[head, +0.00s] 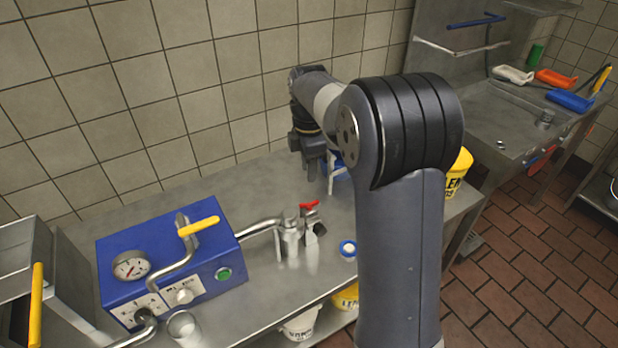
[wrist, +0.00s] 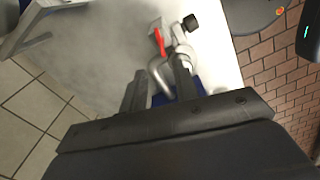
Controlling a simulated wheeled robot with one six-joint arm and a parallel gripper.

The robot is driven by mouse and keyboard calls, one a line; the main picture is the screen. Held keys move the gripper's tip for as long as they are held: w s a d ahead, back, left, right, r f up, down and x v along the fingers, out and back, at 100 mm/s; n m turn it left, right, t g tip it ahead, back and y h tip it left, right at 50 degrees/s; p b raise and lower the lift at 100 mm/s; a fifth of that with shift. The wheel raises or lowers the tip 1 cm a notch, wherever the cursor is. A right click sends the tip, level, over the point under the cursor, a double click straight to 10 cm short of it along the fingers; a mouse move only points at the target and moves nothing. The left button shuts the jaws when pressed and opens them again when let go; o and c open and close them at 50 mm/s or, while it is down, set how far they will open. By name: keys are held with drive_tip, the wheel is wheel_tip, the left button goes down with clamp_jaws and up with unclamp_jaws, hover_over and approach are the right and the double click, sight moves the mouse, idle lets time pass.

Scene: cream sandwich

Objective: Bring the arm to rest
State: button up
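My gripper (head: 318,170) hangs above the far part of the steel counter (head: 200,200), near the tiled wall. My arm reaches out to it from the front. In the wrist view, the two fingers of my gripper (wrist: 158,88) stand apart, with nothing visibly held between them. A metal pipe fitting and a patch of blue show in the gap, seemingly in the background. A blue and white item (head: 338,172) stands close behind the gripper and is partly hidden.
A blue machine (head: 215,245) with gauge and pipes stands left on the counter. A metal valve with a red handle (head: 309,205) stands near the middle, beside a small blue-and-white round item (head: 348,249). A yellow tub (head: 459,170) is partly behind my arm. A sink unit stands right.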

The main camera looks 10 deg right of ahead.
sight(309, 202)
drive_tip(key=shift+r, duration=0.15)
wheel_tip(309, 202, down, 11)
drive_tip(key=shift+r+p, duration=0.1)
drive_tip(key=shift+p, duration=0.25)
idle(0.4)
drive_tip(key=shift+s, duration=0.1)
drive_tip(key=shift+m, duration=0.3)
drive_tip(key=m, duration=0.4)
drive_tip(key=shift+m, duration=0.4)
drive_tip(key=m, duration=0.5)
drive_tip(key=shift+p, duration=0.35)
idle(0.7)
idle(0.4)
